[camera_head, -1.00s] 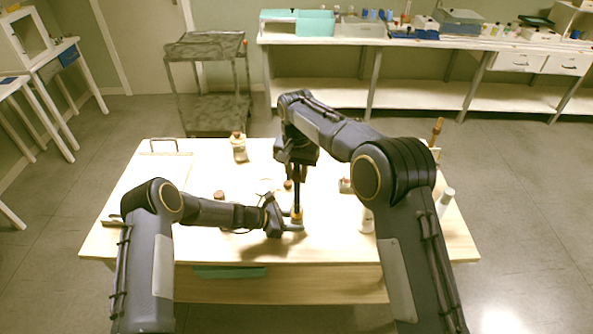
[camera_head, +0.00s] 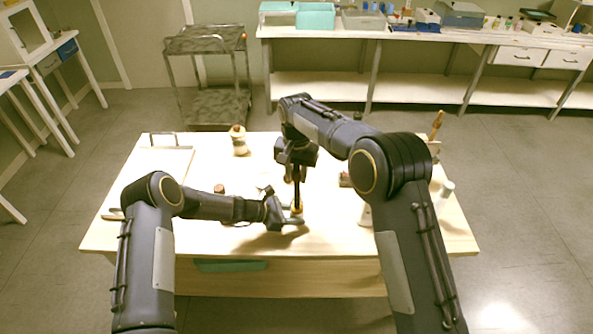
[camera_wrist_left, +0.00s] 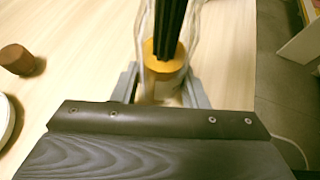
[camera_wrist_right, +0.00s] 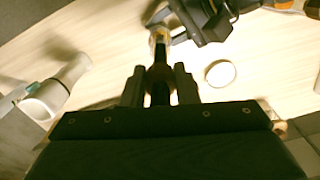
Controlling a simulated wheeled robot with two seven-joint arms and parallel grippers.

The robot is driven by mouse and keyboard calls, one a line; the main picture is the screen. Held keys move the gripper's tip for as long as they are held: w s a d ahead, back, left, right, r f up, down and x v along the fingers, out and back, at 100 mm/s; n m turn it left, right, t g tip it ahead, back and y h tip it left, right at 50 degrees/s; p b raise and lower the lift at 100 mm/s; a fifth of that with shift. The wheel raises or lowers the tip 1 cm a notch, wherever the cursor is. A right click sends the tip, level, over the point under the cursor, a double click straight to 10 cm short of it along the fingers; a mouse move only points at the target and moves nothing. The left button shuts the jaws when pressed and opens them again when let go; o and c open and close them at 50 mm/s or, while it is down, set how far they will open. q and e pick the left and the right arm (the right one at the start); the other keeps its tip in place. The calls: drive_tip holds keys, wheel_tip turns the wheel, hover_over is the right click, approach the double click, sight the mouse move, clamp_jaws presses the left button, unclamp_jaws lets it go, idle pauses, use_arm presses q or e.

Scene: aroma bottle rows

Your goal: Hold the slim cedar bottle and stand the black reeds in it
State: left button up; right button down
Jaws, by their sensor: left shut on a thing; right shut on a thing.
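My left gripper (camera_wrist_left: 165,92) is shut on the bottle from the side. My right gripper (camera_wrist_right: 159,82) is above it, pointing down, shut on the bundle of black reeds (camera_head: 297,190). The bottle also shows beyond the reeds in the right wrist view (camera_wrist_right: 158,36).
A brown-capped jar (camera_head: 239,141) stands at the back of the table (camera_head: 330,238). A small brown cap (camera_head: 219,188) lies left of my grippers. A white bottle (camera_head: 445,192) is at the right edge. A pale tray (camera_head: 150,175) lies on the left.

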sight(296, 185)
drive_tip(key=shift+f, duration=2.65)
drive_tip(key=c, duration=1)
unclamp_jaws()
drive_tip(key=shift+c, duration=0.2)
drive_tip(key=shift+r, duration=0.1)
wheel_tip(296, 185, up, 12)
drive_tip(key=shift+f, duration=0.1)
use_arm(q)
drive_tip(key=o, duration=0.8)
drive_tip(key=shift+o, duration=0.2)
